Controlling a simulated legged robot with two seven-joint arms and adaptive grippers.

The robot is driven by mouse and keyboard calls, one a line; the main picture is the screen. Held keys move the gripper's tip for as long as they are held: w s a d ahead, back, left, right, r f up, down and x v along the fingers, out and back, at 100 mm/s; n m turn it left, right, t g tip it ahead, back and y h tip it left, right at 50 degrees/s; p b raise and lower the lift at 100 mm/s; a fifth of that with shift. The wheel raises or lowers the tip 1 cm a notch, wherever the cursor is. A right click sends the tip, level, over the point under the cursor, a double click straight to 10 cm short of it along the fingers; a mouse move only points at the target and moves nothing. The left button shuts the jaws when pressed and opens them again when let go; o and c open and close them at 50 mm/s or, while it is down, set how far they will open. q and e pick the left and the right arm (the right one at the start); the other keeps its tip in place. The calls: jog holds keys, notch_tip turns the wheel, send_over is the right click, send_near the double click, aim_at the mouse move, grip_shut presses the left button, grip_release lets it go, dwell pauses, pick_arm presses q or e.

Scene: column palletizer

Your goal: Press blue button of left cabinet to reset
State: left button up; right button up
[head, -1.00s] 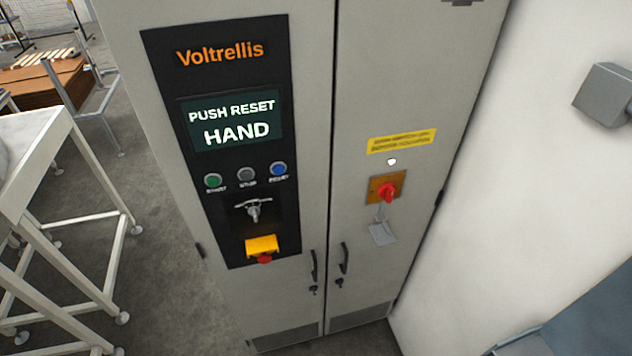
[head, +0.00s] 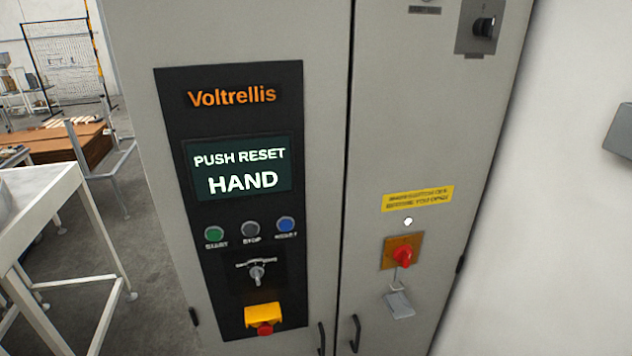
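The left cabinet door (head: 322,250) is light grey and carries a black control panel (head: 225,125) headed "Voltrellis". Its screen (head: 240,170) reads "PUSH RESET HAND". Below the screen is a row of three buttons: the green start button (head: 214,234), the dark stop button (head: 251,229) and the blue reset button (head: 286,224) at the right end. A selector switch (head: 257,273) sits below them, and a red emergency stop on a yellow housing (head: 262,316) is lower still. Neither of my grippers is in view.
The right cabinet door (head: 420,130) has a red rotary switch (head: 402,256), a hanging tag (head: 399,304) and a black knob (head: 484,27). A white frame table (head: 40,215) stands at the left. A white wall (head: 560,230) with a grey box (head: 620,132) is at the right.

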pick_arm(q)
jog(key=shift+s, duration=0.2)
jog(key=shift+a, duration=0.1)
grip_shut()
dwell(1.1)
